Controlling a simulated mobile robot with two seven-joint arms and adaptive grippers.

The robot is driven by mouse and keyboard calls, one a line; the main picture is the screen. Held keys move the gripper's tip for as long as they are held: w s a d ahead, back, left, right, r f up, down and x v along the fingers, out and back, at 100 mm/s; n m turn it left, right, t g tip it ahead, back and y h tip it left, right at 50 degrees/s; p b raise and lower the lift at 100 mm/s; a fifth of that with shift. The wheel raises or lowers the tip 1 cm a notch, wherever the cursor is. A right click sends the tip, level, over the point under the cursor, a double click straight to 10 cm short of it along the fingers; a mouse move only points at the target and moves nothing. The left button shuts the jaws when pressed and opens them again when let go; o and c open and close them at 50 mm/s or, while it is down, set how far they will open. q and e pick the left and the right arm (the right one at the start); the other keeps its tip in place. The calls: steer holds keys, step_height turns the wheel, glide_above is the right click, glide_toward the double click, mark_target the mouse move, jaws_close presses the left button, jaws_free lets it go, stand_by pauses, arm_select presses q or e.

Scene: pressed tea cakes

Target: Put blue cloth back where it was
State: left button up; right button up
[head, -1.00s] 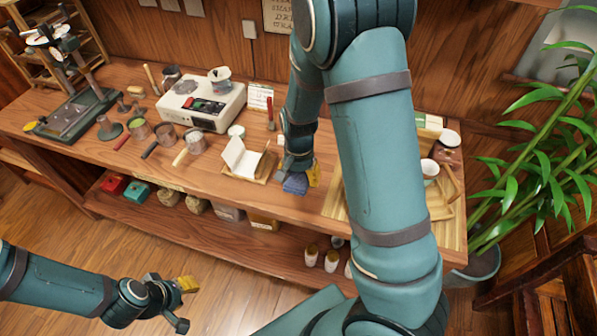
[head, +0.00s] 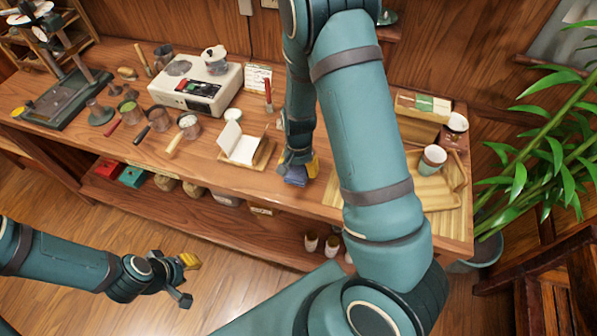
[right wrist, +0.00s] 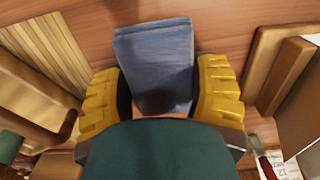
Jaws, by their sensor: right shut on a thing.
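The blue cloth (head: 294,179) is a small folded pad at the table's front edge, between the tray with the white paper and the slatted bamboo tray. In the right wrist view the cloth (right wrist: 155,55) lies between the two yellow fingers. My right gripper (head: 299,169) points down and is shut on the cloth; its fingers (right wrist: 160,95) flank the cloth's near part. I cannot tell whether the cloth touches the wood. My left gripper (head: 183,281) is open and empty, low over the floor in front of the table.
A small wooden tray with white paper (head: 240,146) is left of the cloth. The slatted bamboo tray (head: 440,198) with a cup (head: 432,160) is right, partly behind my right arm. A white scale (head: 198,90) and several metal cups stand further left. A plant (head: 560,130) is at right.

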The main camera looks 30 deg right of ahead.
mark_target(298, 167)
step_height(298, 167, down, 2)
steer(key=shift+w+f, duration=0.1)
steer(key=shift+f, duration=0.1)
steer(key=o, duration=1)
steer(key=shift+r, duration=0.25)
step_height(298, 167, up, 12)
steer(key=shift+f+p, duration=0.1)
steer(key=shift+p, duration=1.1)
